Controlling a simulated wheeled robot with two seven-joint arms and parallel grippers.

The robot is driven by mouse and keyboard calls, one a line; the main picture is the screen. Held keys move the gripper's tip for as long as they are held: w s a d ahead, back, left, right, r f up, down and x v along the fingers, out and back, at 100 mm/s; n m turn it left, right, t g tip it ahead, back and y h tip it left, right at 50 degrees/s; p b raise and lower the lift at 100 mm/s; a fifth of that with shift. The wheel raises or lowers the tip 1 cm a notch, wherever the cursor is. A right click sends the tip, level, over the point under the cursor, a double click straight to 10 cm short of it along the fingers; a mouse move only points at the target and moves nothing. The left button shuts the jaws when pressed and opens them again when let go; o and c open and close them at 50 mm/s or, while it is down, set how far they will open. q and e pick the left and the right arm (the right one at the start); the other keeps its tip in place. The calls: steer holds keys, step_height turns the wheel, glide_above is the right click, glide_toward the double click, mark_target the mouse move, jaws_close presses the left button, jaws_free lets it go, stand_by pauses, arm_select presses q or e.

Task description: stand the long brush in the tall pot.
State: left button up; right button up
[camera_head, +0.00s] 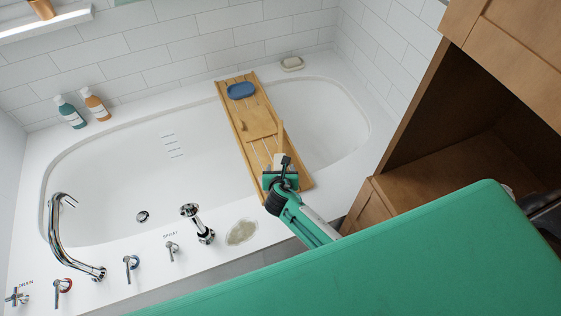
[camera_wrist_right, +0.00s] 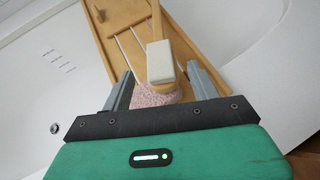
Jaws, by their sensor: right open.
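The long brush has a thin wooden handle and a pale rectangular block at its near end (camera_wrist_right: 160,62). It lies over the bath tray, and its handle also shows in the head view (camera_head: 281,134). My right gripper (camera_head: 280,172) is over the tray's near end. In the right wrist view its open fingers (camera_wrist_right: 161,85) are on either side of the brush's near end; I cannot tell whether they touch it. An orange-brown pot (camera_head: 42,9) stands on the white ledge at top left, cut off by the frame; I cannot tell its height. My left gripper is not in view.
The wooden bath tray (camera_head: 235,110) spans the white tub (camera_head: 100,180) and holds a blue dish (camera_head: 241,90). A pink speckled item (camera_wrist_right: 150,97) lies near the brush. Two bottles (camera_head: 83,108) stand on the far rim. Chrome taps line the near rim. A wooden cabinet (camera_head: 440,180) is at right.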

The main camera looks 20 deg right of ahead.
steer(key=p+v, duration=0.5)
steer(key=v, duration=0.2)
steer(key=shift+s+a+r, duration=0.15)
steer(key=shift+s+r, duration=0.05)
steer(key=shift+s, duration=0.1)
stand_by(0.3)
